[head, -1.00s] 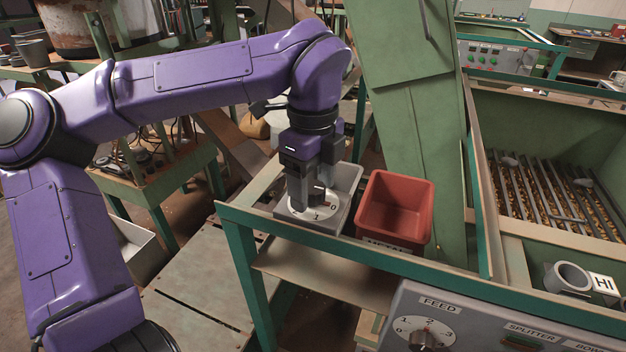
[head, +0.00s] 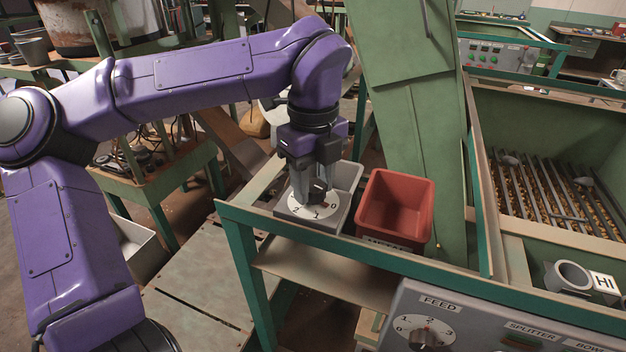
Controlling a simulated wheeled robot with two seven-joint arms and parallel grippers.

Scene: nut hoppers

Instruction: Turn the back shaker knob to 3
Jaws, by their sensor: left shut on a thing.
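The back shaker knob (head: 318,194) is a dark knob on a white round dial (head: 306,212), on top of a grey box behind the green frame rail. The numbers 0, 1 and 2 show on the dial's near side; its far side is hidden by my gripper. My left gripper (head: 316,186) points down over the dial and is shut on the knob. Where the knob's pointer stands is too small and covered to tell. My right gripper is not in view.
A red bin (head: 395,213) stands right of the dial, and a pale grey bin (head: 347,178) is close behind it. A green rail (head: 400,262) runs in front. A panel with a FEED knob (head: 424,338) is at the front right. A green chute (head: 412,120) rises behind.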

